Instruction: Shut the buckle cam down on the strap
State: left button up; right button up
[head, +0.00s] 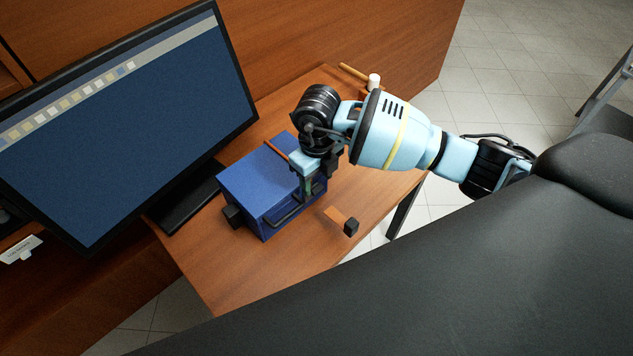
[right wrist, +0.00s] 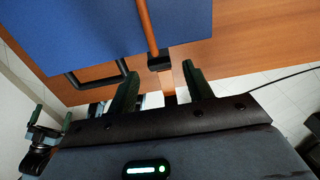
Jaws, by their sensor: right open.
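A blue case (head: 252,185) stands on the wooden desk, and its blue top fills the upper part of the right wrist view (right wrist: 110,30). A thin orange-brown strap (head: 277,150) crosses the case; in the right wrist view the strap (right wrist: 147,22) runs down to a small black buckle (right wrist: 160,62) at the case's edge. I cannot tell the cam's angle. My right gripper (head: 312,186) is at the case's front side, also seen in the right wrist view (right wrist: 159,78). Its two fingers are apart, on either side of the buckle, with nothing visibly held.
A large monitor (head: 130,120) stands left of the case. A small dark block (head: 351,226) is by an orange-brown flat piece (head: 335,214) in front of the case. A white cylinder (head: 374,82) is at the desk's back. The desk's near part (head: 270,272) is clear.

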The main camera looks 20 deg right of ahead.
aim_at(315, 190)
jog(key=shift+f, duration=1.25)
jog(key=c, duration=1)
